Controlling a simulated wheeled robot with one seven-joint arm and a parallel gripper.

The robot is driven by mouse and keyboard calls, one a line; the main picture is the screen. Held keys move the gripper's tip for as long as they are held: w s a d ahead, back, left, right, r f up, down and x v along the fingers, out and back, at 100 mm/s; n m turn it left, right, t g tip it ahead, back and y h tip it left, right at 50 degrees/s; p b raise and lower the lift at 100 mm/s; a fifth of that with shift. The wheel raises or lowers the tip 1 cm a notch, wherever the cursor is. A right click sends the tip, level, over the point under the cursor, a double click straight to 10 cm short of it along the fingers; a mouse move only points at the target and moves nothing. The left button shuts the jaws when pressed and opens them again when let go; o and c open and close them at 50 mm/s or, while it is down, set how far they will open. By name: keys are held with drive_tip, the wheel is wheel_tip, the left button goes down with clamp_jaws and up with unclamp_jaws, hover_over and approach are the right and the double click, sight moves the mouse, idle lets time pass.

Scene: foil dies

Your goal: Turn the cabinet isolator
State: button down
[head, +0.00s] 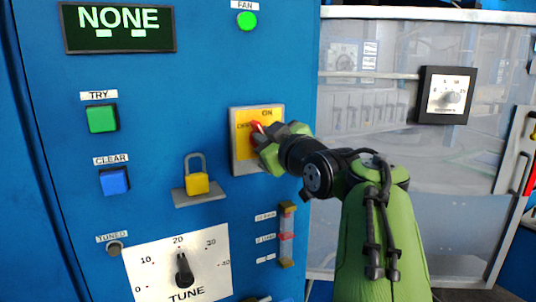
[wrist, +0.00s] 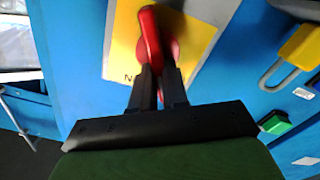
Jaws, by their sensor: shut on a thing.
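The cabinet isolator (head: 244,165) is a yellow plate on a grey backing on the blue cabinet front, marked ON at its upper right and with a partly hidden word at its left. Its red handle (head: 256,126) shows at the tip of my gripper (head: 264,138). In the wrist view the red handle (wrist: 151,38) stands out from the yellow plate (wrist: 126,30), between the two dark fingers of my gripper (wrist: 158,78). The fingers are shut on it. In the head view my gripper and arm hide the right part of the plate.
A yellow padlock (head: 197,184) sits on a small shelf left of the isolator. Green TRY (head: 102,118) and blue CLEAR (head: 114,181) buttons and a TUNE dial (head: 184,272) are further left. A grey panel with a gauge (head: 446,96) stands at right.

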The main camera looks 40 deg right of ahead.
drive_tip(key=n+b, duration=0.2)
drive_tip(key=n, duration=0.2)
drive_tip(key=f+n+b, duration=0.1)
drive_tip(key=n+b, duration=0.2)
drive_tip(key=n, duration=0.1)
drive_tip(key=n+b, duration=0.3)
drive_tip(key=shift+w+a+f+n, duration=0.1)
drive_tip(key=shift+a+f+n, duration=0.05)
drive_tip(key=shift+a+n, duration=0.25)
drive_tip(key=shift+b, duration=0.3)
drive_tip(key=c, duration=1.1)
unclamp_jaws()
drive_tip(key=shift+w, duration=0.1)
drive_tip(key=shift+c, duration=0.2)
drive_tip(key=v, duration=1.5)
drive_tip(key=shift+s, duration=0.4)
drive_tip(key=shift+a, duration=0.15)
